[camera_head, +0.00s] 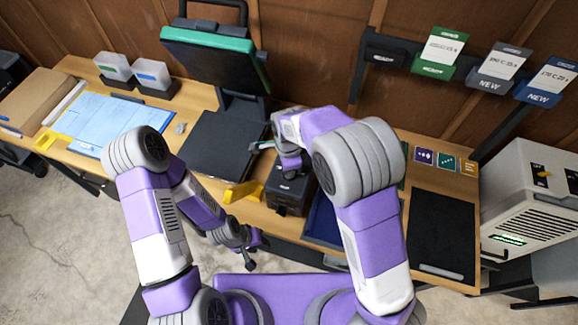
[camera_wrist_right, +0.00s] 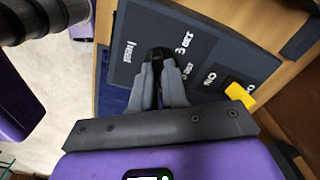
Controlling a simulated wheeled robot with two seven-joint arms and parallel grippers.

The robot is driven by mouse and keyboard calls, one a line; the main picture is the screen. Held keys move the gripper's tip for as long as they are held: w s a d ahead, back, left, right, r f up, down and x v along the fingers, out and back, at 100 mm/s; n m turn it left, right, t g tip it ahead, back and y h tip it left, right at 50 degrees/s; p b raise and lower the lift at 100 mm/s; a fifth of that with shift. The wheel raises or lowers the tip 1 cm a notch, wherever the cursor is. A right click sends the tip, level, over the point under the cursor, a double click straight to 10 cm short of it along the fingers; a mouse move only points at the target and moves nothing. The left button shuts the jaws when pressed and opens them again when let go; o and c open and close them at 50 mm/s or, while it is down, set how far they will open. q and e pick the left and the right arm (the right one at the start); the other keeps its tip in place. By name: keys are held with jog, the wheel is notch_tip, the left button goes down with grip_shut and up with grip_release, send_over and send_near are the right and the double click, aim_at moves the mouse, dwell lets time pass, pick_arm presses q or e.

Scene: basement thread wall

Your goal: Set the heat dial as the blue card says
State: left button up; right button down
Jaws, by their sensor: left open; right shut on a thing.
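The blue card (camera_head: 553,78) stands in a blue holder marked "NEW" at the far right of the wall rack in the head view. Its print is too small to read surely. The dark control box (camera_head: 284,196) sits near the bench's front edge. My right gripper (camera_wrist_right: 159,70) is shut on the black heat dial (camera_wrist_right: 156,55) on the box's panel (camera_wrist_right: 150,22), which has "heat" and number marks. The dial's exact setting is hidden by the fingers. My left gripper (camera_head: 250,248) is open and empty, in front of the bench, low down.
A yellow switch (camera_wrist_right: 240,95) marked "ON" sits on the same panel. The heat press with a teal-edged upper plate (camera_head: 210,45) stands behind left. Green (camera_head: 438,50) and grey (camera_head: 500,65) cards share the rack. A white machine (camera_head: 535,205) stands at the right.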

jog(key=shift+r, duration=0.1)
dwell(0.4)
jog(key=c, duration=1.2)
grip_release()
jog(key=shift+o, duration=0.2)
notch_tip(320, 180, up, 8)
jog(key=shift+f+p, duration=0.25)
jog(key=shift+p, duration=0.15)
